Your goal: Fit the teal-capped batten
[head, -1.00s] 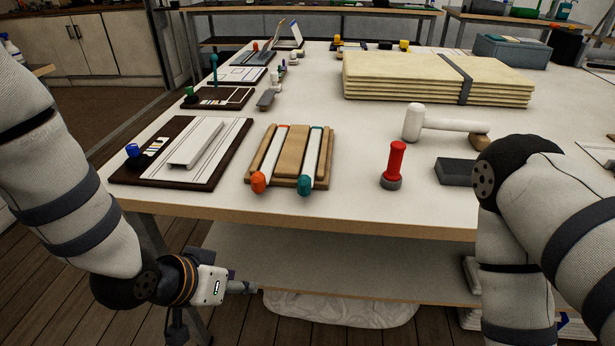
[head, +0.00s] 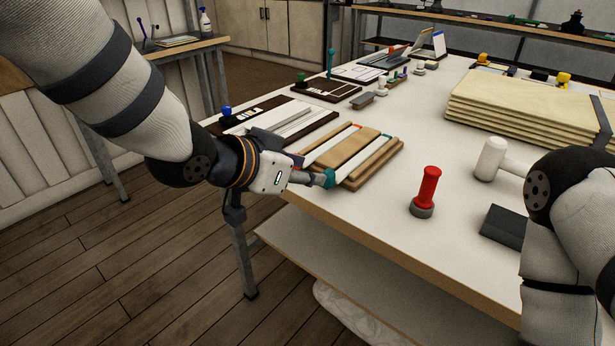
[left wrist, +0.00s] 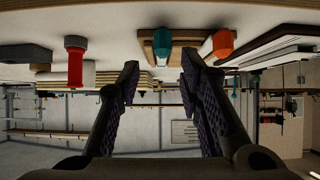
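The teal-capped batten (head: 365,156) is a white strip lying in the wooden rack (head: 345,148) near the table's front edge. Its teal cap (head: 328,178) points toward me over the rack's near end. The orange-capped batten lies parallel in the same rack; its orange cap (left wrist: 222,43) shows in the left wrist view but is hidden by my gripper in the head view. My left gripper (head: 312,180) is at the teal cap. In the left wrist view its fingers (left wrist: 160,70) are open, with the teal cap (left wrist: 162,45) ahead between the tips, seemingly not gripped. My right gripper is out of view.
A dark board (head: 320,123) with a pale channel piece lies left of the rack. A red-handled tool (head: 426,190), a white mallet (head: 490,158) and a dark block (head: 503,227) stand to the right. Folded cream cloth (head: 520,110) is stacked behind. Bare tabletop lies between rack and red tool.

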